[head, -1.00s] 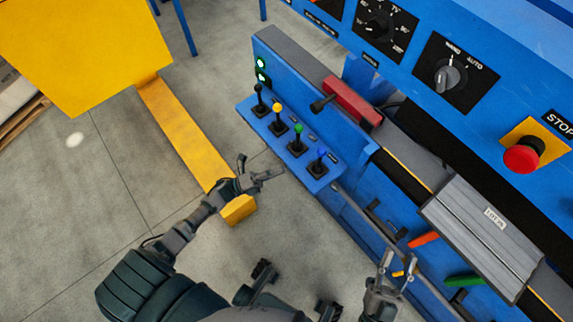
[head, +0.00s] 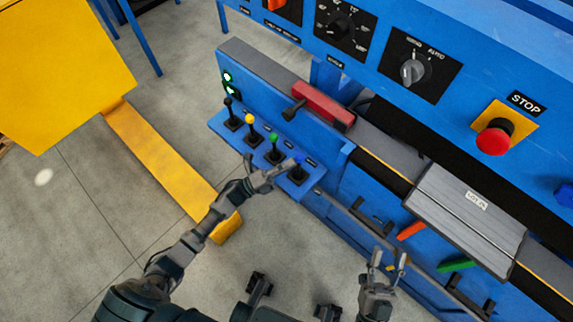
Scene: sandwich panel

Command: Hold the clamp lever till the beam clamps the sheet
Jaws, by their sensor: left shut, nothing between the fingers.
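A row of levers stands on a blue ledge (head: 225,135): black (head: 231,118), yellow-knobbed (head: 252,131), green-knobbed (head: 273,149) and blue-knobbed (head: 299,166). Their labels are too small to read, so I cannot tell which is the clamp lever. My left gripper (head: 272,177) is shut and empty, at the ledge's front edge by the green and blue levers; I cannot tell whether it touches one. A grey ribbed panel (head: 462,222) with a white label lies on the machine at right. I cannot identify the beam. My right gripper (head: 388,262) is open and empty, below the panel's left side.
A red block (head: 325,103) with a black handle sits behind the levers. The blue control panel above carries a rotary switch (head: 412,70) and a red stop button (head: 494,138). Orange (head: 411,230) and green (head: 456,265) handles show below the ribbed panel. A yellow bar (head: 165,160) lies at left.

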